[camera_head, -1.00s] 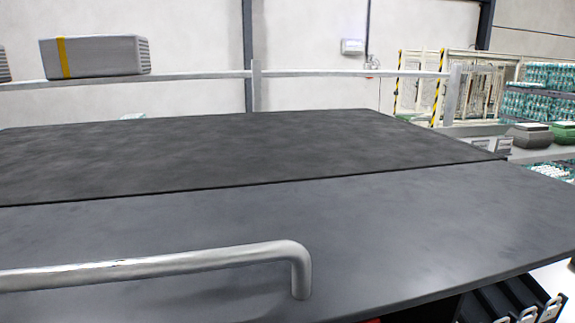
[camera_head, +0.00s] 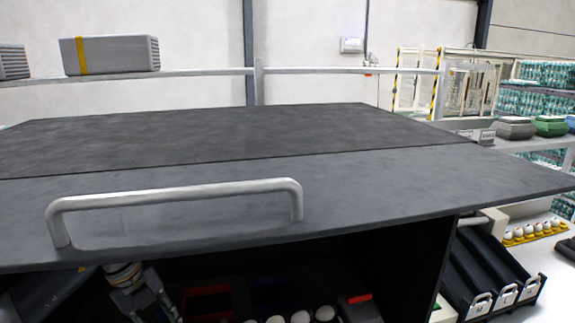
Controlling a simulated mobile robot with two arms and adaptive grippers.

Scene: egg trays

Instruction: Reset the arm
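Part of my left arm shows at the bottom left of the head view, below the dark panel with the metal handle (camera_head: 175,193). My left gripper (camera_head: 150,303) shows grey and black parts near the bottom edge. The panel edge and the frame edge cut it off, so its fingers cannot be made out. My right arm and gripper are not in view.
Below the panel is a dark space with white eggs (camera_head: 300,317) and a red bin (camera_head: 208,301). Black sloped trays (camera_head: 490,275) stand at the right, beside a yellow egg tray (camera_head: 537,233). Green and grey cartons (camera_head: 550,126) sit on a shelf behind.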

